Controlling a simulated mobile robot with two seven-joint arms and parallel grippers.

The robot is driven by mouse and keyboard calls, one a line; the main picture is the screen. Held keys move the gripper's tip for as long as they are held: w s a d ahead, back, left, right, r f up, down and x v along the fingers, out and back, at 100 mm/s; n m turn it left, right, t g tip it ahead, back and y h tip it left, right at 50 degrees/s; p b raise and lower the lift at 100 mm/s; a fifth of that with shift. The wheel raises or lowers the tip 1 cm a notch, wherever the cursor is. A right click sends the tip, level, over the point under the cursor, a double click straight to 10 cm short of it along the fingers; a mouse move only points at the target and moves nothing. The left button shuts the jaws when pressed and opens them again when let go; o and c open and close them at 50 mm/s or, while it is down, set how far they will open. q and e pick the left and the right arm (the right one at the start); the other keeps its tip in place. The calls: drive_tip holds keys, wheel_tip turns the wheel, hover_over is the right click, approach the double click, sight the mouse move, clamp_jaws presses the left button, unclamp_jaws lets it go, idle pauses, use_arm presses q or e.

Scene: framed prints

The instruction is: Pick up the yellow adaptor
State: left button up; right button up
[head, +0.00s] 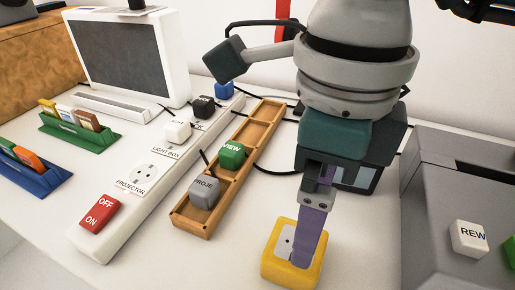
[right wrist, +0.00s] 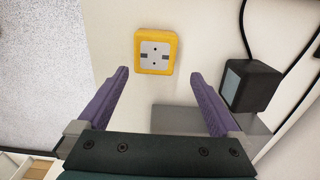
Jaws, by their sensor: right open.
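The yellow adaptor (head: 283,246) is a square yellow block with a grey socket face. It lies face up on the white table, at the bottom middle of the head view. My right gripper (head: 304,258) points down over it, and its purple finger covers part of the adaptor. In the right wrist view the adaptor (right wrist: 156,53) is just beyond the open fingertips (right wrist: 159,76), roughly centred between them. The gripper is empty, and both fingers look apart from the adaptor. My left gripper is not in view.
A wooden tray (head: 180,222) with a grey and a green plug stands left of the gripper. Beyond it is a white power strip (head: 92,243) with a red switch. A grey box (head: 429,170) stands at right. A black adaptor (right wrist: 250,86) with a cable is close to the right finger.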

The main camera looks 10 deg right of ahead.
drive_tip(key=f, duration=0.3)
drive_tip(key=shift+s+a+f, duration=0.25)
drive_tip(key=shift+s, duration=0.05)
drive_tip(key=f, duration=0.3)
drive_tip(key=f+b, duration=0.1)
drive_tip(key=f, duration=0.1)
drive_tip(key=shift+w+a+f, duration=0.1)
drive_tip(key=shift+w+a, duration=0.1)
drive_tip(key=shift+a, duration=0.1)
drive_tip(key=c, duration=1.5)
